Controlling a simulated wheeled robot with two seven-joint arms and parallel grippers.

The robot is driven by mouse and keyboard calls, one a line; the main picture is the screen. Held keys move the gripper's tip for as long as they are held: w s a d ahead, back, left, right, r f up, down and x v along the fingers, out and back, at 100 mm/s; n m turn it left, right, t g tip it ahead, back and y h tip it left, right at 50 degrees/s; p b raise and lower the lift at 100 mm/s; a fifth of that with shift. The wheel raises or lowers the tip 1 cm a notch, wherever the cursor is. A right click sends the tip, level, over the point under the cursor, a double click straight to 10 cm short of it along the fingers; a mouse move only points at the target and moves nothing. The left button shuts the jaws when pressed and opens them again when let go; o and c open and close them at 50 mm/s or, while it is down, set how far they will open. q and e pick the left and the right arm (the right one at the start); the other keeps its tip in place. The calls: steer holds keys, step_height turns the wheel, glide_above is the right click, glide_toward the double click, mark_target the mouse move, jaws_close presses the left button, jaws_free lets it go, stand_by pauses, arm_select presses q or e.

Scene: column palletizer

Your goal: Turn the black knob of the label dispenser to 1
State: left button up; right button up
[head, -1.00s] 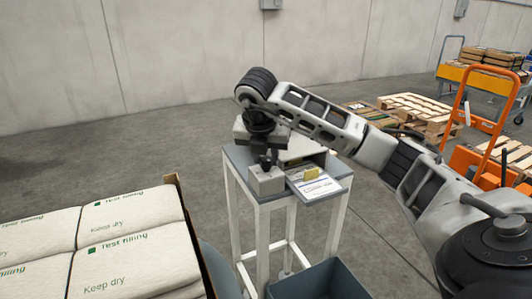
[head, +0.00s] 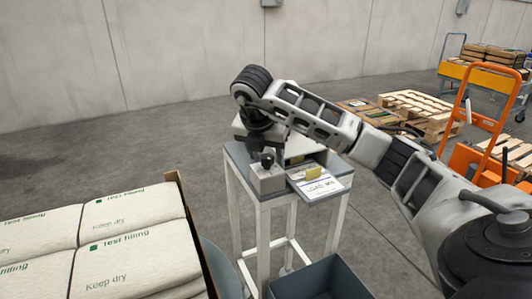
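The label dispenser is on a small grey-topped stand (head: 236,153) in the middle of the head view. A light grey block (head: 268,182) sits at the stand's front edge. My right gripper (head: 267,160) points down just above this block, at a dark shape that may be the black knob. The fingers and this dark shape run together, so I cannot tell if they touch or grip it. The knob's pointer and any numbers are not readable. My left gripper is out of view.
A white sheet (head: 321,187) with print and a small yellow piece (head: 313,174) lie right of the block. A dark bin (head: 345,273) stands below. White bags (head: 128,246) fill the lower left. Pallets (head: 418,108) and an orange cart (head: 487,120) stand back right.

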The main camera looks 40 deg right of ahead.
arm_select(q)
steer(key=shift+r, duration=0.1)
arm_select(e)
steer(key=shift+a+r, duration=0.15)
steer(key=shift+r, duration=0.25)
arm_select(q)
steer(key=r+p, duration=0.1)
steer(key=p, duration=0.2)
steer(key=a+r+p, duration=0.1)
steer(key=p, duration=0.2)
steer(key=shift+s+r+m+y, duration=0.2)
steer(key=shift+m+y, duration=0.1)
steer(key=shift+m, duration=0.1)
arm_select(e)
steer(key=v, duration=1.5)
steer(key=shift+s, duration=0.15)
